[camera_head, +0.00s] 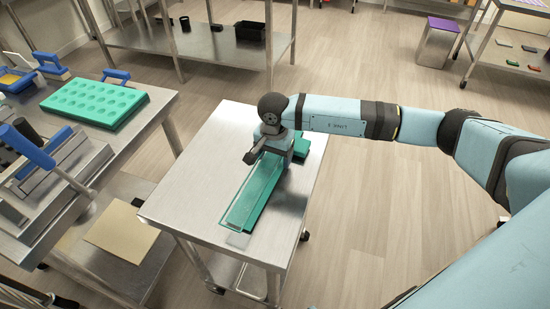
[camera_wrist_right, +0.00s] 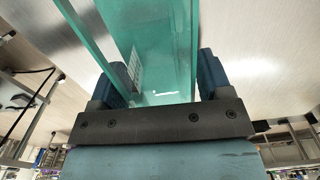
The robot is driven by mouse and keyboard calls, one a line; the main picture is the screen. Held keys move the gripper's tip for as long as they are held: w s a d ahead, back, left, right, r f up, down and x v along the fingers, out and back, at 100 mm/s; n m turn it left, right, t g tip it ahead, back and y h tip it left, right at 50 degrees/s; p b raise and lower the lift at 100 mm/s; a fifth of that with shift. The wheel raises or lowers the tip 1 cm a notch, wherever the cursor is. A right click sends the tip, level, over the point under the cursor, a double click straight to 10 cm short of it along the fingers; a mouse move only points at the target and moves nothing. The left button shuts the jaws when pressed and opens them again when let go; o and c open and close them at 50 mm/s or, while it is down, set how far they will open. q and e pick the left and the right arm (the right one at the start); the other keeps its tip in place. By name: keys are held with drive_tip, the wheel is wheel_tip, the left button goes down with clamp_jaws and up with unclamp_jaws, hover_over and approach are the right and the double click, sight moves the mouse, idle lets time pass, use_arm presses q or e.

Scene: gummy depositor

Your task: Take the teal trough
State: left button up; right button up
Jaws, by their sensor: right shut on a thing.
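The teal trough (camera_head: 245,205) is a long, narrow, partly see-through piece over the small steel cart in the head view. My right gripper (camera_head: 268,147) is at its far end. In the right wrist view the trough's walls (camera_wrist_right: 150,45) run between the two fingers of the right gripper (camera_wrist_right: 157,85), which is shut on it. I cannot tell whether the trough still touches the cart top. The far end of the trough is partly hidden by the gripper. My left gripper is not in view.
The steel cart top (camera_head: 185,190) is bare left of the trough. A teal mould tray (camera_head: 95,103) lies on the steel table at left, near blue-handled tools (camera_head: 30,145). A green piece (camera_head: 301,144) shows just beyond my gripper. Shelves stand at the back.

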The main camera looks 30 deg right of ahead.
sight(274, 157)
wheel_tip(274, 157, up, 19)
drive_tip(key=shift+r, duration=0.15)
